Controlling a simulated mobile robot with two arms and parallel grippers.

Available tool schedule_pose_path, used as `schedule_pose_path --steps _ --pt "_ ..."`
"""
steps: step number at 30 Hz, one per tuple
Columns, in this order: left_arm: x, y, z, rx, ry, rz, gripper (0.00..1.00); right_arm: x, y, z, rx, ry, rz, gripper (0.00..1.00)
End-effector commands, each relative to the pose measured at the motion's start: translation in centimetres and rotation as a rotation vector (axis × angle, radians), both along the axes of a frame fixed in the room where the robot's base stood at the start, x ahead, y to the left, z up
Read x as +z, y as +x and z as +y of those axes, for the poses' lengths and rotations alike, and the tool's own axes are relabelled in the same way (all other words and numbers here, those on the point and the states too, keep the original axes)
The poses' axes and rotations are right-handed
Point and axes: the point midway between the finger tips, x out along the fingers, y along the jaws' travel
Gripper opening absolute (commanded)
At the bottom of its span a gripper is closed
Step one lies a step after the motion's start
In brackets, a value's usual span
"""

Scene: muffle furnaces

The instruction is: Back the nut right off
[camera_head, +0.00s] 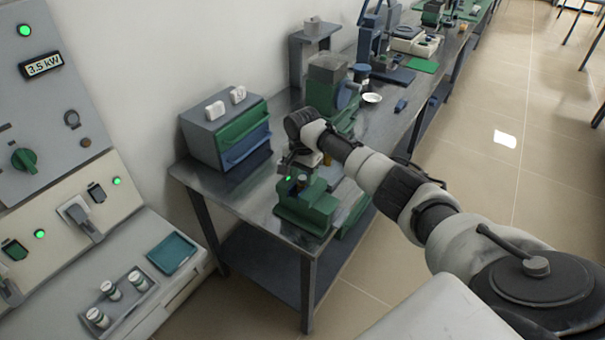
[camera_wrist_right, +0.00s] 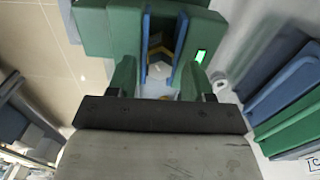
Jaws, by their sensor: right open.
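A green fixture (camera_head: 308,203) stands on the near end of the metal bench, with a small green light lit. In the right wrist view the fixture (camera_wrist_right: 95,30) fills the top middle. A small brass-coloured nut (camera_wrist_right: 160,52) with a pale centre shows there, between two upright blue strips. My right gripper (camera_head: 299,168) points down over the fixture; in the right wrist view its fingers (camera_wrist_right: 160,75) are apart, one on each side of the nut. I cannot tell whether they touch it. In the head view the nut is too small and partly hidden. My left gripper is not in view.
A grey cabinet with green and blue drawers (camera_head: 228,133) stands left of the fixture. A grey-green machine (camera_head: 328,75) stands behind my right arm. A control panel (camera_head: 45,90) and a tray of small jars (camera_head: 120,300) are at left.

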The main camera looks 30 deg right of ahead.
Motion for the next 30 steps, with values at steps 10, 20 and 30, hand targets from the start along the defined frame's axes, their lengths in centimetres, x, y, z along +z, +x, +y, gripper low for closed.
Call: schedule_pose_path --steps 10,20,30 --pt "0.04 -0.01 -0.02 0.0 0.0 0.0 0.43 -0.66 -0.01 0.03 0.001 0.0 0.0 0.51" --pt "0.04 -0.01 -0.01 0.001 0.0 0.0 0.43 -0.63 -0.01 0.02 0.001 0.0 0.0 0.05" --pt "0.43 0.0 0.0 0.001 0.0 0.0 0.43 -0.51 0.0 0.04 0.043 0.001 0.0 0.01"
